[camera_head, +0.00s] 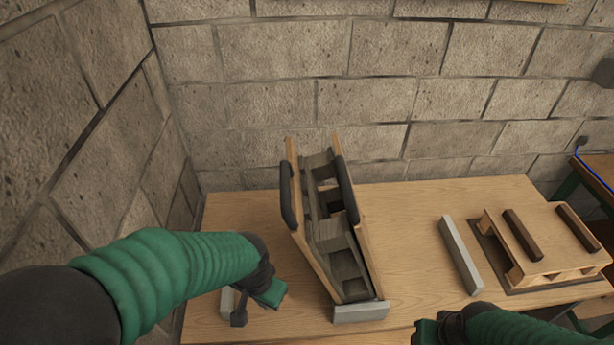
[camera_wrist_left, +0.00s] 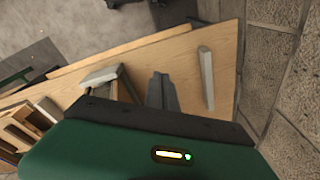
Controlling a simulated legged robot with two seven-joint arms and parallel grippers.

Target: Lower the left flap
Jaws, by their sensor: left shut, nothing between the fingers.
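A tilted wooden frame with dark slotted inner blocks stands on the table. Its left side board, apparently the left flap (camera_head: 314,258), stands raised with a black padded grip (camera_head: 288,195) on its upper part. A similar right board (camera_head: 367,235) has its own black grip. My left gripper (camera_head: 262,298) is shut and empty, low at the table's front left, beside the frame and apart from the left board. Its fingers show in the left wrist view (camera_wrist_left: 162,92). My right gripper (camera_head: 428,332) is partly cut off at the bottom edge; its jaws are unclear.
A grey block (camera_head: 360,312) sits at the frame's front foot. A grey bar (camera_head: 460,255) lies right of the frame, and another (camera_wrist_left: 207,78) lies near my left gripper. A pallet (camera_head: 540,245) stands at the right. Block walls close the left and back.

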